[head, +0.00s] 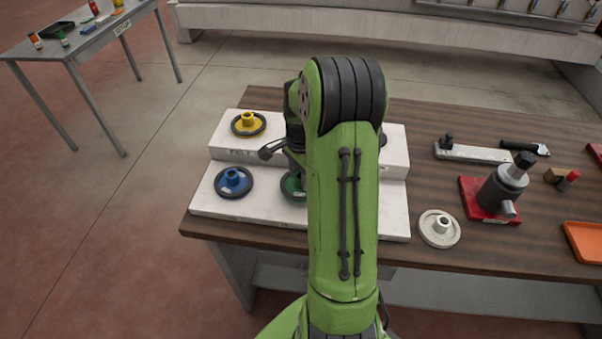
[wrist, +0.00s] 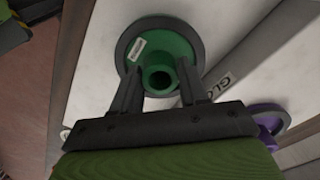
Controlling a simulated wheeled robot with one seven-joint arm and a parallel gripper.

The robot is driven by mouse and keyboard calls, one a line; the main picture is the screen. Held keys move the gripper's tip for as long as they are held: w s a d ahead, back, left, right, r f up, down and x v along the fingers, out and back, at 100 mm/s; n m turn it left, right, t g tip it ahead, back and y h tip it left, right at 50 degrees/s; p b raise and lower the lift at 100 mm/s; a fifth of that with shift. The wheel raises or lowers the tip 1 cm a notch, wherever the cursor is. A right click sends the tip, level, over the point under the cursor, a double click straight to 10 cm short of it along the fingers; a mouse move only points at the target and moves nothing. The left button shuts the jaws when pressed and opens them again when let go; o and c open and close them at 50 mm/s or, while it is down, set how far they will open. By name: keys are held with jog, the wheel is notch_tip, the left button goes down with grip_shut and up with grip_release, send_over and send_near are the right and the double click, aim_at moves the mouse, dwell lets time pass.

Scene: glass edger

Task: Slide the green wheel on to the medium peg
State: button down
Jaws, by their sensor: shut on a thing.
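The green wheel (head: 291,187), a dark-rimmed disc with a green hub, is at the lower step of the white stand in the head view, partly hidden by my arm. The wrist view shows the green wheel (wrist: 178,47) with a small white label on its face. My gripper (wrist: 157,74) has a finger on each side of its hub and is shut on it. I cannot tell whether the wheel touches the step or is just above it. No peg can be picked out clearly as the medium one.
The white stepped stand (head: 213,202) also carries a blue wheel (head: 233,181) and a yellow wheel (head: 248,123). A purple wheel (wrist: 270,115) shows in the wrist view. Right of the stand are a pale wheel (head: 439,228), a red-based grey device (head: 500,188) and an orange tray (head: 585,241).

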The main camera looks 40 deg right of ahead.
jog(key=shift+f+b, duration=0.9)
jog(key=shift+f, duration=0.3)
jog(key=c, duration=0.5)
grip_release()
notch_tip(320, 180, up, 16)
jog(key=p, duration=0.2)
jog(key=shift+p, duration=0.4)
jog(key=shift+f, duration=0.15)
